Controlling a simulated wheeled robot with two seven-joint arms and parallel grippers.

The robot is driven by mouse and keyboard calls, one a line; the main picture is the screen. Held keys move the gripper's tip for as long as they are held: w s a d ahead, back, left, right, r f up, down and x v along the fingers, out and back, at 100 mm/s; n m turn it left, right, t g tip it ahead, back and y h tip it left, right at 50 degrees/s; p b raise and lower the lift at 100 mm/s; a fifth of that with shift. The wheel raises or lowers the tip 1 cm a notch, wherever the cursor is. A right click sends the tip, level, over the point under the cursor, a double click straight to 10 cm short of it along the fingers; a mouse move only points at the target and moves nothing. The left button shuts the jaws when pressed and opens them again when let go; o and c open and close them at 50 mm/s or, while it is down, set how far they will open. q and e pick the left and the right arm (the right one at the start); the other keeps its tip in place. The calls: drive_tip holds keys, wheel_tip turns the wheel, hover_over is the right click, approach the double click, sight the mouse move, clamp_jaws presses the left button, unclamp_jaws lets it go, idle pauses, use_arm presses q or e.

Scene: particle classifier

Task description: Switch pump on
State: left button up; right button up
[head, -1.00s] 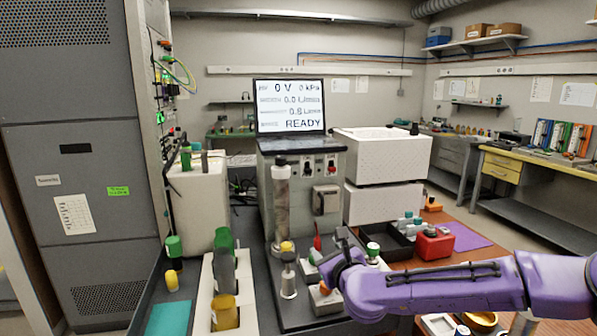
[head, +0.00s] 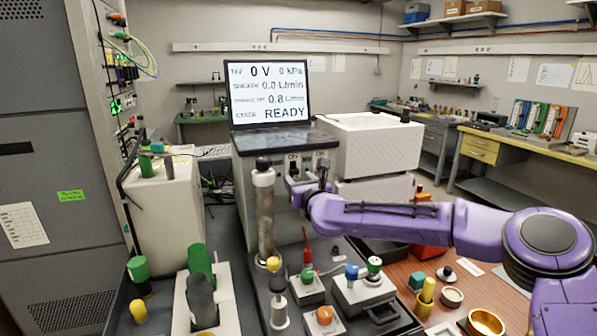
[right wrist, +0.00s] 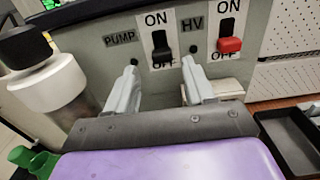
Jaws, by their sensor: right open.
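The pump switch (right wrist: 161,45) is a black lever on the grey panel between ON and OFF labels, beside the word PUMP. Its lever appears to hang down, partly over OFF. The HV switch (right wrist: 229,46) to its right has a red lever, also low. My right gripper (right wrist: 160,70) is open and empty, its fingers pointing at the panel just below the pump switch, one to each side. In the head view my right gripper (head: 311,188) is in front of the cabinet's switch panel. The screen (head: 268,95) reads 0 V, 0 kPa and READY. My left gripper is not in view.
A clear column with a black cap (head: 264,210) stands left of the panel. Below my arm are a valve block (head: 364,294), an orange knob (head: 324,315) and several small fittings. White boxes (head: 372,145) stand right of the cabinet.

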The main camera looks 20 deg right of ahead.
sight(293, 162)
drive_tip(key=shift+w+a, duration=0.1)
drive_tip(key=shift+w, duration=1.15)
drive_tip(key=shift+w+d, duration=0.1)
drive_tip(key=shift+d, duration=0.15)
drive_tip(key=shift+c, duration=0.3)
clamp_jaws()
drive_tip(key=shift+r+p, duration=0.45)
drive_tip(key=shift+r, duration=1)
drive_tip(key=shift+o, duration=0.3)
unclamp_jaws()
